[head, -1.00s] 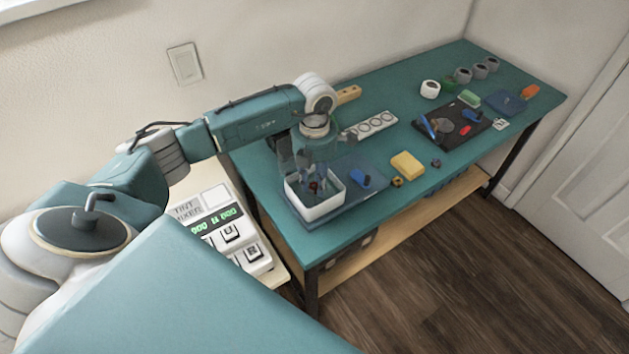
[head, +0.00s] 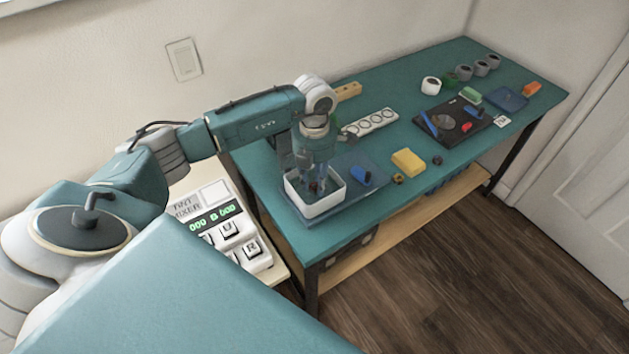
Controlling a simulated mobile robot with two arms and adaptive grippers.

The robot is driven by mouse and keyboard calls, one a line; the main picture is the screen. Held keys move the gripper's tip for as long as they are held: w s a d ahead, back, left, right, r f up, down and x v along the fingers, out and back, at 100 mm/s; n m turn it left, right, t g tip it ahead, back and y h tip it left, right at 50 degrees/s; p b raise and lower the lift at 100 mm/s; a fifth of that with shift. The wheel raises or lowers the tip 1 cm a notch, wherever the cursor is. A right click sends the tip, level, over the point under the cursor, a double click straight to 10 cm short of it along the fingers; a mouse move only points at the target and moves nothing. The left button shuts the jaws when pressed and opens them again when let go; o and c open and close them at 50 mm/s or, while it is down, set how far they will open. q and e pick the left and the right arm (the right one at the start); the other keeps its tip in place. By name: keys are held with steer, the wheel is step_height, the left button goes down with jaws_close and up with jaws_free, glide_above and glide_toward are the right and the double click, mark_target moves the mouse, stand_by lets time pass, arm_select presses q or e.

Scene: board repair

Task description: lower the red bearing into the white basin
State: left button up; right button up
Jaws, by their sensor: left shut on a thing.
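The white basin (head: 320,208) stands on a blue mat (head: 350,207) at the near left end of the teal bench. My left gripper (head: 315,183) points down into the basin, its fingertips within the rim. It is shut on a small dark reddish thing, which I take for the red bearing (head: 314,188). The fingers mostly hide the bearing, and I cannot tell whether it touches the basin floor. My right gripper is not in view.
A blue part (head: 361,177) lies on the mat just right of the basin. A yellow block (head: 408,161) and small brass and dark pieces are farther right. A white strip with rings (head: 370,122) lies behind. The tint mixer (head: 225,225) stands left of the bench.

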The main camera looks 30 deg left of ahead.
mark_target(314, 186)
arm_select(q)
steer(key=shift+f+b, duration=0.45)
steer(key=shift+f, duration=0.2)
stand_by(0.3)
steer(key=o, duration=1.2)
steer(key=shift+r, duration=0.1)
step_height(314, 186, up, 12)
steer(key=shift+f, duration=0.1)
